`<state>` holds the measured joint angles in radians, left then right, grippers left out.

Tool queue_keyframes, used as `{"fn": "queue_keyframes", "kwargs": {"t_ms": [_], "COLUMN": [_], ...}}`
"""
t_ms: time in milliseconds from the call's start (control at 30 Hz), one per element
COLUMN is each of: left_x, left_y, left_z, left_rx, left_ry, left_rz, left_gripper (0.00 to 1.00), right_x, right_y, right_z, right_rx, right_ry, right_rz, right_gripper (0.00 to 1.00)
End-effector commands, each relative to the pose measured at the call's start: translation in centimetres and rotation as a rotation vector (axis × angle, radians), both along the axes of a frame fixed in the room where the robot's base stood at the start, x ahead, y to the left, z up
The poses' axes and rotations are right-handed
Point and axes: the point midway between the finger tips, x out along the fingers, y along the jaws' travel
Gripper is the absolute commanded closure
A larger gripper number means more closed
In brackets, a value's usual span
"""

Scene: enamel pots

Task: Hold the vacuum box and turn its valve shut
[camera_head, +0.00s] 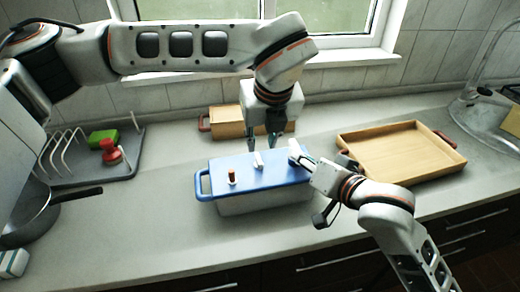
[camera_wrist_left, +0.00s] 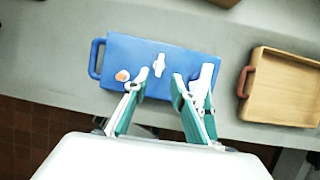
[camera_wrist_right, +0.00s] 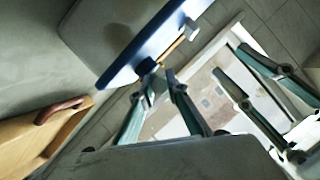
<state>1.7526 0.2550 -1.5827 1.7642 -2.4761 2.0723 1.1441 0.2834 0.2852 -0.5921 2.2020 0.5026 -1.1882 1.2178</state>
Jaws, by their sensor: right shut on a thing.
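The vacuum box (camera_head: 265,203) is a grey box with a blue lid (camera_head: 213,165) on the counter. A small white valve (camera_head: 257,160) stands up from the lid's middle; it also shows in the left wrist view (camera_wrist_left: 159,63). My left gripper (camera_head: 262,139) is open above the lid, pointing down, with its fingers apart near the valve and empty. My right gripper (camera_head: 295,153) is shut on the right end of the vacuum box, also seen in the right wrist view (camera_wrist_right: 160,74). The exact grip and any right handle are hidden by the fingers.
An orange-brown peg (camera_head: 232,175) stands on the lid's left part. A wooden tray (camera_head: 402,153) lies right, a wooden box (camera_head: 227,122) behind. A dish rack (camera_head: 95,165) and dark pan (camera_head: 38,215) are at left. Bare counter lies in front of the rack.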

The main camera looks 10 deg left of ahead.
Motion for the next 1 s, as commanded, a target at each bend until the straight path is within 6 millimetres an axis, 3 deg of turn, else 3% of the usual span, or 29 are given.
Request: {"fn": "queue_keyframes", "kwargs": {"t_ms": [100, 300, 733, 767, 800, 1000], "left_x": [-0.7, -1.4, -1.5, -1.5, -1.5, -1.5], "left_y": [-0.3, -0.6, -0.6, -0.6, -0.6, -0.6], "left_z": [1.9, 3.6, 3.8, 3.8, 3.8, 3.8], "left_rx": [0.000, 0.000, 0.000, 0.000, 0.000, 0.000], "left_ry": [-0.002, -0.001, 0.001, 0.001, 0.001, 0.001], "left_rz": [0.000, 0.000, 0.000, 0.000, 0.000, 0.000], "left_gripper": [0.75, 0.75, 0.75, 0.75, 0.75, 0.75], "right_x": [0.0, 0.0, 0.0, 0.0, 0.0, 0.0], "right_y": [0.0, 0.0, 0.0, 0.0, 0.0, 0.0], "right_z": [0.0, 0.0, 0.0, 0.0, 0.0, 0.0], "right_rx": [-0.001, 0.000, 0.000, 0.000, 0.000, 0.000], "right_ry": [0.000, 0.000, 0.000, 0.000, 0.000, 0.000], "right_rz": [-0.001, 0.000, 0.000, 0.000, 0.000, 0.000], "right_gripper": [1.00, 1.00, 1.00, 0.78, 0.68, 0.66]}}
